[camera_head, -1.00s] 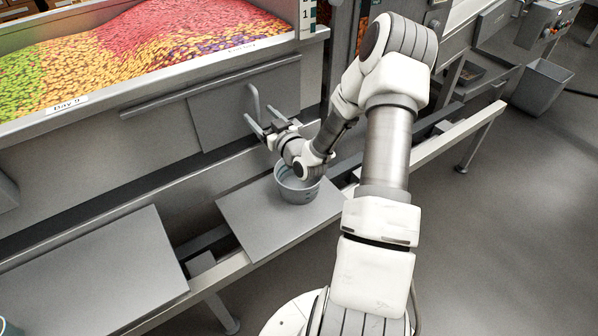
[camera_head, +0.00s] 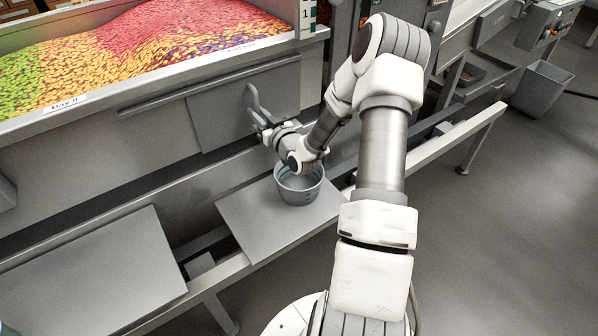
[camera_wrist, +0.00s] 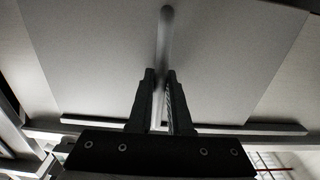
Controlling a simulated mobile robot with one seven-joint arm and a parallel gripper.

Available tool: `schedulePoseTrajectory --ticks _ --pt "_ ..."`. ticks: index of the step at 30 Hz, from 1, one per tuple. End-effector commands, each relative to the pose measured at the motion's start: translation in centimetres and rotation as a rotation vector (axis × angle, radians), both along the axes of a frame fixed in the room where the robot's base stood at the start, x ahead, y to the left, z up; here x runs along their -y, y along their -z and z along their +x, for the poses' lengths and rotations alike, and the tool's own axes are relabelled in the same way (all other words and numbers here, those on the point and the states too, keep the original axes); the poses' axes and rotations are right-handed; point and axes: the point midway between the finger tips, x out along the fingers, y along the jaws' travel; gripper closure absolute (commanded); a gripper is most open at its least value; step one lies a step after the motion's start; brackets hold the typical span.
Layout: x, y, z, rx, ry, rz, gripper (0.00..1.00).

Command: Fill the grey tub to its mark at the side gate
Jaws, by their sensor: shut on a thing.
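The grey tub (camera_head: 298,188) stands upright on a flat grey shelf plate (camera_head: 262,222) in the head view, below the side gate. My forearm and wrist hide part of its rim, and its contents and mark cannot be made out. The side gate (camera_head: 215,117) is a flat grey panel on the front of the candy bin, with a bent bar handle (camera_head: 254,97). My gripper (camera_head: 262,124) is shut on this handle. In the wrist view my gripper's two fingers (camera_wrist: 160,95) close around the handle (camera_wrist: 166,35), which stands out from the gate panel (camera_wrist: 95,50).
The bin (camera_head: 75,100) holds heaped green, orange, red and purple candy (camera_head: 150,55). Another flat plate (camera_head: 95,265) lies at the lower left. A second grey container (camera_head: 541,90) stands on the floor at the right. Open floor lies at the right.

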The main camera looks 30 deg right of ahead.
Motion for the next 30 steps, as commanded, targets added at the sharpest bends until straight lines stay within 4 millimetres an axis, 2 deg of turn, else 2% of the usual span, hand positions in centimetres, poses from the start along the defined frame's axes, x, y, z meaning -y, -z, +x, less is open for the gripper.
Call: schedulePoseTrajectory --ticks 10,24,30 --pt "-0.4 0.1 0.0 0.0 -0.001 0.0 1.0" --pt "-6.1 0.1 -0.2 0.001 -0.007 0.001 1.0" --pt "-7.7 0.1 -0.3 0.0 -0.004 0.0 1.0"
